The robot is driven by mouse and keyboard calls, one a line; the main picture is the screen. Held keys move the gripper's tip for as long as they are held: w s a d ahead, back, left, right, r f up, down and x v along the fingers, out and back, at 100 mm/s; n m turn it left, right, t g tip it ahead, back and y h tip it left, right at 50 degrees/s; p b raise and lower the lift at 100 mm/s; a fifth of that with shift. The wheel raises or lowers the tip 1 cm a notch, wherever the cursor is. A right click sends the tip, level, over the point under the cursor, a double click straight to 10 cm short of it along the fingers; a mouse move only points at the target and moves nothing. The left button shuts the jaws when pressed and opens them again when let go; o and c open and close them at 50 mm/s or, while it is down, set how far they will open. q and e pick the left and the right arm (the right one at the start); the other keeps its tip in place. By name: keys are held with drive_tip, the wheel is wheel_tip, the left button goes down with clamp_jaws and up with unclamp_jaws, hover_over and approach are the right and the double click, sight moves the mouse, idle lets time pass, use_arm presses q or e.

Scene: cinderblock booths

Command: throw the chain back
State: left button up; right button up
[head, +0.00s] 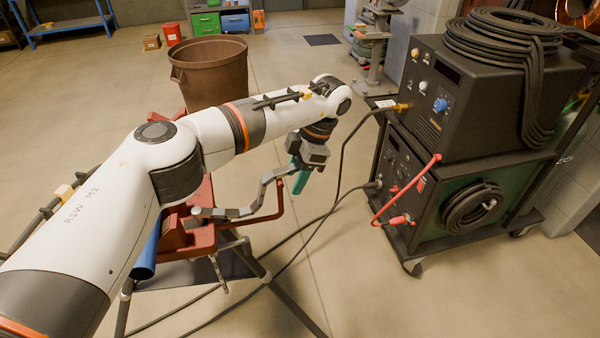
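The chain (240,212) is a grey, flat-linked strip. It runs from the left side of a red tripod pipe vise (270,216) and bends upward to my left gripper. My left gripper (300,180), with teal fingers, is shut on the chain's upper end, above the vise's right side. The exact contact is small and partly hidden by the fingers. A blue pipe (147,250) lies at the vise, mostly hidden behind my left arm. The arm also covers much of the vise. My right gripper is not in view.
A black welding machine (470,100) on a wheeled cart stands at the right, with coiled cables on top. Its black cables run across the floor under the tripod. A brown bin (208,72) stands behind my arm. Open floor (400,305) lies at the front right.

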use_arm(q)
drive_tip(key=o, duration=0.3)
drive_tip(key=shift+a, duration=0.35)
drive_tip(key=shift+o, duration=0.2)
drive_tip(key=shift+d+r, duration=0.4)
drive_tip(key=shift+d, duration=0.05)
drive_tip(key=v, duration=1.1)
drive_tip(key=shift+a+b, duration=0.3)
drive_tip(key=shift+r, duration=0.1)
